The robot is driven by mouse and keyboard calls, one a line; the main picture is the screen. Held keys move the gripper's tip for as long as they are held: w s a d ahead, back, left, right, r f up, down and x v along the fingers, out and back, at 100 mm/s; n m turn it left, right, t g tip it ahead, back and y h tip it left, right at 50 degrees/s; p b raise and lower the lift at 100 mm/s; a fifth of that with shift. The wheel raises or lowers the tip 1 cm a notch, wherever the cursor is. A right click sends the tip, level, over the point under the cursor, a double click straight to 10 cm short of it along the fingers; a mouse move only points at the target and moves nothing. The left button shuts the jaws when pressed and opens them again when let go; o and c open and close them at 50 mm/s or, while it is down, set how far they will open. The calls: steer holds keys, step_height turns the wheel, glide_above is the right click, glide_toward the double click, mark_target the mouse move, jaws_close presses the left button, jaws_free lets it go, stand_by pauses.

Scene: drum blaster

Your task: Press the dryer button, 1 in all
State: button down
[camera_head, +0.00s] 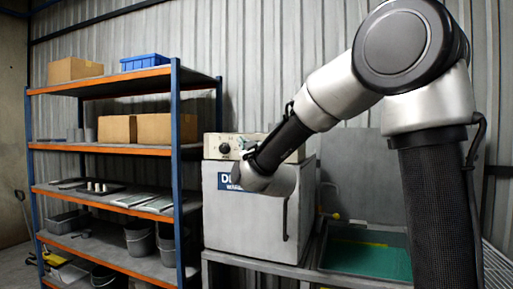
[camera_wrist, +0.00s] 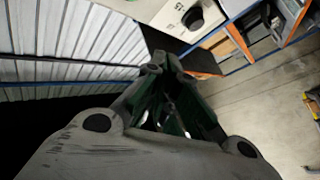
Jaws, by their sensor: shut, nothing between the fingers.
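The dryer is a grey box-shaped cabinet (camera_head: 255,222) with a blue sign, partly hidden by my arm, on a metal stand. On top sits a cream control panel (camera_head: 212,153) with a black knob (camera_head: 224,148) and small marks beside it. In the wrist view the panel (camera_wrist: 163,14) shows at the top edge, with its black knob (camera_wrist: 192,18). Which part is the button I cannot tell; a sliver of green shows at that view's top edge. My gripper (camera_wrist: 166,64) is shut and empty, apart from the panel in the picture. In the head view my wrist covers part of the dryer front and panel.
A blue and orange shelf rack (camera_head: 110,146) with boxes, trays and buckets stands left of the dryer. A green-bottomed tray (camera_head: 365,262) lies at right. A corrugated wall (camera_head: 270,60) is behind. Open floor (camera_wrist: 265,100) shows right in the wrist view.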

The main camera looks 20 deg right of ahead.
steer(key=w+d, duration=0.4)
steer(key=w, duration=0.2)
steer(key=shift+d, duration=0.25)
steer(key=shift+w, duration=0.15)
stand_by(1.2)
steer(key=shift+w+d, duration=0.25)
steer(key=shift+w, duration=0.05)
